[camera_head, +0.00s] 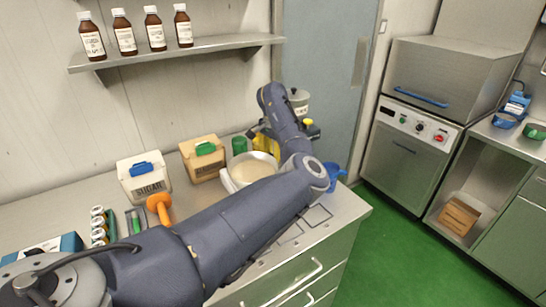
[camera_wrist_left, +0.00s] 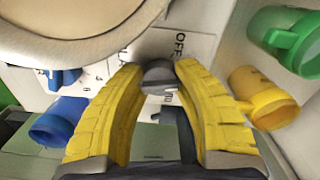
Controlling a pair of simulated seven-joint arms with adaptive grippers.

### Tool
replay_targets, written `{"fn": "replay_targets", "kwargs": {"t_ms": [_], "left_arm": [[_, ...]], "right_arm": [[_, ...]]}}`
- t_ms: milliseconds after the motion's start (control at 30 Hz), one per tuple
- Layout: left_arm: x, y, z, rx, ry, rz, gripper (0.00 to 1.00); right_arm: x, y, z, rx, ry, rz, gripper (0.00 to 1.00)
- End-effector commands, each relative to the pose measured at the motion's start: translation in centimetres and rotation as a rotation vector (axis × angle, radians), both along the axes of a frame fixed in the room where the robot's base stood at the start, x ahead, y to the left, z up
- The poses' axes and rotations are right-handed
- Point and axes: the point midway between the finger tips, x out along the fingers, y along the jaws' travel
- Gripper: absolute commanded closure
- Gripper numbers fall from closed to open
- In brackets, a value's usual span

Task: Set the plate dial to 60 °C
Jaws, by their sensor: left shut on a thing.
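The plate dial (camera_wrist_left: 158,76) is a small dark grey knob on the white hot plate (camera_wrist_left: 196,22). It shows in the left wrist view. My left gripper (camera_wrist_left: 160,70) has its two yellow fingers on either side of the dial and is shut on it. The word OFF is printed just beyond the dial; its setting cannot be read. In the head view a wide kettle of pale mass (camera_head: 253,169) stands on the plate, and its rim fills the wrist view's top left. My left arm arches in front, hiding the dial. My right gripper is not in view.
A blue cup (camera_wrist_left: 58,120) is at left. A sugar bin (camera_head: 146,178) and an orange-headed tool (camera_head: 158,206) stand left on the counter.

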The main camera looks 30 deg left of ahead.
Motion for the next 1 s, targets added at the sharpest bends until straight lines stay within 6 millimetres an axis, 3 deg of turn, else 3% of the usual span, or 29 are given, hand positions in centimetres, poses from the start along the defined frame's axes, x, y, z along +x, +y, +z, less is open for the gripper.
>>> {"fn": "replay_targets", "kwargs": {"t_ms": [500,1000], "left_arm": [[-0.12,0.22,-0.25,-0.001,0.008,-0.429,0.99],[-0.1,0.31,-0.25,-0.002,0.008,-0.599,0.99]], "right_arm": [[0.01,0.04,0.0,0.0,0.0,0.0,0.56],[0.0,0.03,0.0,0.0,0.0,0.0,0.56]]}}
